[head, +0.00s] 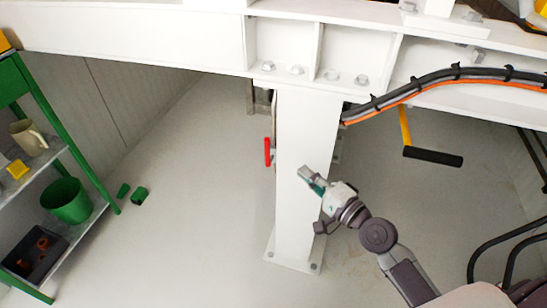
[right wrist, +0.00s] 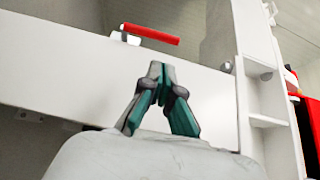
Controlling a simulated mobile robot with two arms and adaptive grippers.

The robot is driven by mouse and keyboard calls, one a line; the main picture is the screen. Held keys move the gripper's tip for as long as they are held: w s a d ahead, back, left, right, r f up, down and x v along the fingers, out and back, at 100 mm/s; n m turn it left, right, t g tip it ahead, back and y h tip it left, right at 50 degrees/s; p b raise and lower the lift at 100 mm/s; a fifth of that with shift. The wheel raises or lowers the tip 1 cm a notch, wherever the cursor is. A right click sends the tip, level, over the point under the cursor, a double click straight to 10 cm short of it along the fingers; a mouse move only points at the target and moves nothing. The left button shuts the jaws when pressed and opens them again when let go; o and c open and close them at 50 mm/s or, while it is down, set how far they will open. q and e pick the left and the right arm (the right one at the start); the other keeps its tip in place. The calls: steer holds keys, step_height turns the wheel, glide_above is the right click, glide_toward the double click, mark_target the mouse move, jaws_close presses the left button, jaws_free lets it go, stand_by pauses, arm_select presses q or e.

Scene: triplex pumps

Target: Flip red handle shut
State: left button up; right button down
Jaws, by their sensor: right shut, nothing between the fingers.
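The red handle (head: 267,152) stands upright in the head view, just left of the white post (head: 308,160). In the right wrist view the red handle (right wrist: 151,34) lies across the top, beyond the white post (right wrist: 60,75). My right gripper (head: 306,174) is in front of the post, right of the handle and a little lower, apart from it. In the right wrist view my right gripper (right wrist: 158,68) has its fingertips together with nothing between them. What the handle is mounted on is mostly hidden behind the post. My left gripper is not in view.
A white beam (head: 130,40) crosses the top. A yellow lever with a black grip (head: 432,156) and a cable bundle (head: 440,83) are on the right. A green shelf (head: 62,130) with a green bucket (head: 66,200) stands left. The floor between shelf and post is mostly clear.

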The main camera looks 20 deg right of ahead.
mark_target(280, 152)
steer(key=shift+r, duration=0.15)
steer(key=x, duration=1)
steer(key=shift+p, duration=0.3)
